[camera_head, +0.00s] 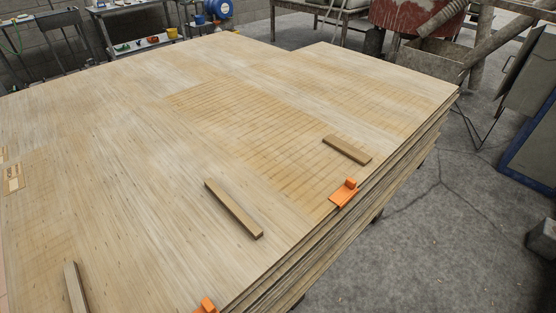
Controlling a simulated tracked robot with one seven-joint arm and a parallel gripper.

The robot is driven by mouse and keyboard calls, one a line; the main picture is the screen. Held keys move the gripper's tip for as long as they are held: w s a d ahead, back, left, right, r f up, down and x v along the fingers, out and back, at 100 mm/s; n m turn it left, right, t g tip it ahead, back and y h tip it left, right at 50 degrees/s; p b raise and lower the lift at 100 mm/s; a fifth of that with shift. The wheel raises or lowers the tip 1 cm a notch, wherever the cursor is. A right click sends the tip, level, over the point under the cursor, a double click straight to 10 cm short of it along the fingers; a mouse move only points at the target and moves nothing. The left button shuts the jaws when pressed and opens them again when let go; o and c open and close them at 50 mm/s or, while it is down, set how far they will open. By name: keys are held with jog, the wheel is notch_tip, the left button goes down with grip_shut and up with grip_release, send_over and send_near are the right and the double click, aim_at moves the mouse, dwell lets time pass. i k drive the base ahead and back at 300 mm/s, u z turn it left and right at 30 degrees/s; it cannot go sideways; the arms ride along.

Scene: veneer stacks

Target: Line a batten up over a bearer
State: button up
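Three wooden battens lie flat on top of the veneer stack (130,140). A short batten (347,149) is near the right edge. A third batten (76,289) is at the lower left, cut off by the picture's bottom edge. An orange block (345,193) sits on the stack's edge, just below the short batten and apart from it. A second orange block (207,306) is at the bottom edge, partly cut off. Dark supports show under the stack's edge; I cannot tell clearly whether they are bearers. My gripper is not in view.
The stack's layered edge (405,158) drops to a bare concrete floor (430,240) on the right. A flat light piece (14,179) lies at the far left. A dark panel with a blue edge (530,150) stands at the right. Benches and machinery line the back.

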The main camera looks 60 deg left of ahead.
aim_at(251, 227)
jog(key=z, duration=0.05)
jog(key=i, duration=0.6)
jog(key=u, duration=3.05)
jog(key=i, duration=0.55)
jog(key=z, duration=0.05)
